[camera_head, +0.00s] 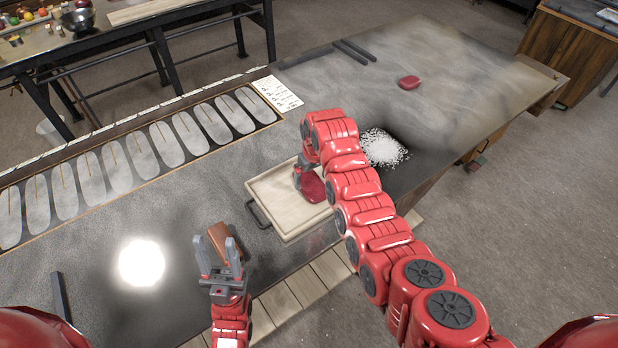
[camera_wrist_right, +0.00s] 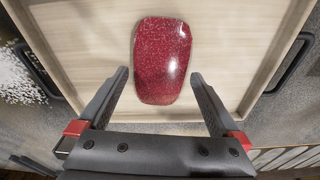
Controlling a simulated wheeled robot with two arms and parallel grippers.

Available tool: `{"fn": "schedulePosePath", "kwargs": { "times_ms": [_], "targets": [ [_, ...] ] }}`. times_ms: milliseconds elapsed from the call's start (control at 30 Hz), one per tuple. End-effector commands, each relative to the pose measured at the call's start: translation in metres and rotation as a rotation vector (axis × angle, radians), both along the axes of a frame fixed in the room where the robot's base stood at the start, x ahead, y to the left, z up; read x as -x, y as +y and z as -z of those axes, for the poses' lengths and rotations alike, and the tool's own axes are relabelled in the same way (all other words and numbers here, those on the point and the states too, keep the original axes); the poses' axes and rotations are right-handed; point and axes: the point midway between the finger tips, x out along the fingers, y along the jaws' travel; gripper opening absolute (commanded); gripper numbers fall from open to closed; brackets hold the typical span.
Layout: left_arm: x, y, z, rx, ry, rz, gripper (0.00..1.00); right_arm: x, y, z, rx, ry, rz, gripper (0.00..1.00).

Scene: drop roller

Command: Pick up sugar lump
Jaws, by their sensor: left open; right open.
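The sugar lump (camera_wrist_right: 162,60) is a glossy, speckled red rounded slab. It lies in the pale wooden tray (camera_wrist_right: 255,25). In the right wrist view my right gripper (camera_wrist_right: 158,75) is open, with its fingertips apart on either side of the lump's near end and nothing gripped. In the head view the lump (camera_head: 313,189) shows on the tray (camera_head: 285,225) below my right gripper (camera_head: 302,178), whose arm partly hides it. My left gripper (camera_head: 216,243) is open near the table's front edge, beside a brown block (camera_head: 220,238); I cannot tell whether they touch.
A heap of white grains (camera_head: 383,148) lies right of the tray. A smaller red piece (camera_head: 409,82) and dark bars (camera_head: 355,51) lie at the back. A glowing white disc (camera_head: 141,262) and a moulded slab row (camera_head: 140,148) are left. The table's back right is largely clear.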

Motion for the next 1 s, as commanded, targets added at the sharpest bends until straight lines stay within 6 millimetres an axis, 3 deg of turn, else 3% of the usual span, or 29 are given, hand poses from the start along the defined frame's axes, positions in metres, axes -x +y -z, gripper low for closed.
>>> {"fn": "schedulePosePath", "kwargs": {
  "times_ms": [133,333,733,1000],
  "targets": [
    [0.000,0.000,-0.005,0.000,0.000,0.000,0.50,0.005,-0.002,0.016,0.000,0.001,0.000,1.00],
    [0.000,0.000,-0.004,0.000,0.000,0.000,0.50,0.005,-0.001,0.017,0.000,-0.001,0.000,0.98],
    [0.000,0.000,-0.004,0.000,0.000,0.000,0.50,0.005,-0.001,0.016,0.000,-0.001,0.000,0.26],
    [0.000,0.000,-0.004,0.000,0.000,0.000,0.50,0.005,-0.001,0.015,0.000,-0.001,0.000,0.23]
  ]
}}
